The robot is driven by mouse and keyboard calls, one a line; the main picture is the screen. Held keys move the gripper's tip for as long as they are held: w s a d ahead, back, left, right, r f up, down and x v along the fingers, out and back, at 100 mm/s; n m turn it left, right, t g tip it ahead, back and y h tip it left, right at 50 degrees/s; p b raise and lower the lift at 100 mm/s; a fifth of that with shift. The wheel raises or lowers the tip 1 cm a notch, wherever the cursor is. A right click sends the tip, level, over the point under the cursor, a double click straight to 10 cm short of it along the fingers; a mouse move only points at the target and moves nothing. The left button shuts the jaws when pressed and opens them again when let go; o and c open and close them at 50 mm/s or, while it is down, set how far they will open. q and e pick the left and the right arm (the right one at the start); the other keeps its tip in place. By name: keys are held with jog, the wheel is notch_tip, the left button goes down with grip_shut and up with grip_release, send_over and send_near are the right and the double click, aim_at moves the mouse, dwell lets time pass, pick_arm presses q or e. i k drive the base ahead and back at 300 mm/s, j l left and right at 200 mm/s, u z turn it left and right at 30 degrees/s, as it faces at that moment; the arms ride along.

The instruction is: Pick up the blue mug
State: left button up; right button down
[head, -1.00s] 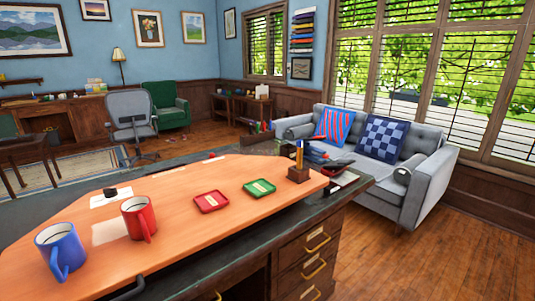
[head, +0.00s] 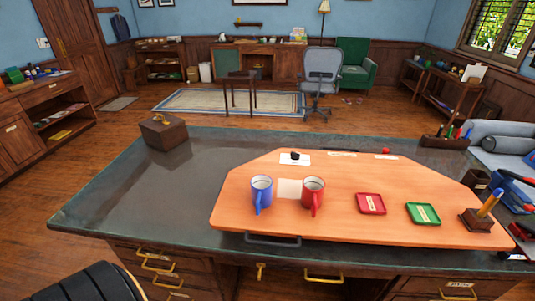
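The blue mug (head: 261,190) stands upright on the left part of an orange wooden board (head: 340,225) on the desk. Its handle faces the near side, toward me. A red mug (head: 313,190) stands upright just to its right, with a white paper square between them. Neither of my grippers shows in the head view.
A red tray (head: 370,203) and a green tray (head: 423,213) lie right of the mugs. A pen holder (head: 479,220) stands at the board's right end. A brown box (head: 163,132) sits at the desk's back left. The dark desktop (head: 150,190) left of the board is bare.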

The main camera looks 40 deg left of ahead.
aim_at(261, 185)
jog(key=l+u, duration=0.1)
jog(key=u, duration=3.1)
jog(key=k+l, duration=0.95)
jog(key=k+j, duration=0.05)
jog(key=k, duration=0.05)
